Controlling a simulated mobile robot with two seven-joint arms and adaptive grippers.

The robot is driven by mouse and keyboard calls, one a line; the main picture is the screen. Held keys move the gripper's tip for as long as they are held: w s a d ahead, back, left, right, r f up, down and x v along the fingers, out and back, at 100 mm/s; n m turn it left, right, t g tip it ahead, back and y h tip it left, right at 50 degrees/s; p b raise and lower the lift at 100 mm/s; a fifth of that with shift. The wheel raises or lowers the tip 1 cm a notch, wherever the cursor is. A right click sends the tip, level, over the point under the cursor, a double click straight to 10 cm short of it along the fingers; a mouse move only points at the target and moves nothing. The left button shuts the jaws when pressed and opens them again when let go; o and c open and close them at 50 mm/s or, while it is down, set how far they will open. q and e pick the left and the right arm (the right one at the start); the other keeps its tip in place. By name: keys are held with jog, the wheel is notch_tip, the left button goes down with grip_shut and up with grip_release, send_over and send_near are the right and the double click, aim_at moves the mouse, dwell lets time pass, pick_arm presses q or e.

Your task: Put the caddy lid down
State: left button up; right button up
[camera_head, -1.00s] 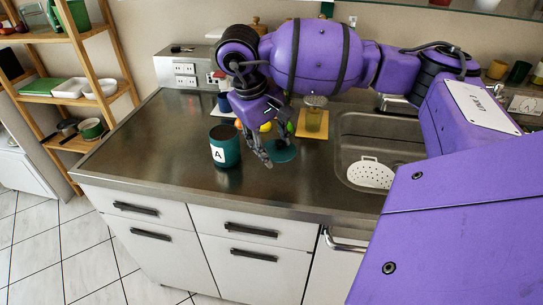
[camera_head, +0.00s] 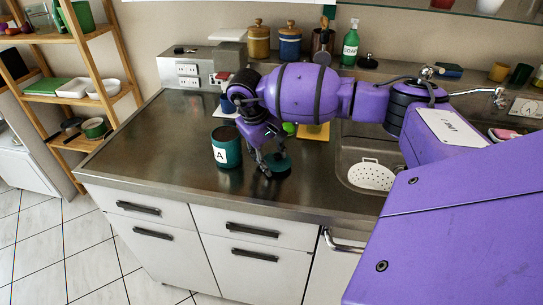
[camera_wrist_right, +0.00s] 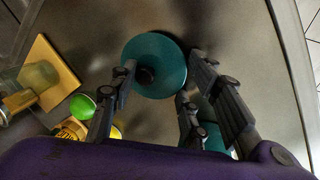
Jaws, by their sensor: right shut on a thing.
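The caddy lid (camera_head: 281,163) is a teal disc with a dark knob. My right gripper (camera_head: 264,165) is shut on it, and the lid is low over the steel counter. I cannot tell if it touches the counter. In the right wrist view the lid (camera_wrist_right: 165,57) shows between the fingers, its dark knob near the left finger. The teal caddy (camera_head: 226,153), marked A, stands upright just left of the gripper. It shows only partly in the wrist view, behind the right-hand fingers (camera_wrist_right: 214,138). My left gripper is not in view.
The counter's left part (camera_head: 150,150) and front strip are clear. A yellow board (camera_head: 313,132), a green ball (camera_head: 289,128) and other small things lie behind the gripper. The sink with a perforated white piece (camera_head: 371,174) is to the right.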

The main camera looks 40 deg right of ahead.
jog(key=shift+f, duration=0.4)
jog(key=shift+f+b, duration=0.2)
jog(key=shift+b, duration=0.15)
jog(key=o, duration=1)
jog(key=shift+o, duration=0.2)
jog(key=shift+r, duration=0.1)
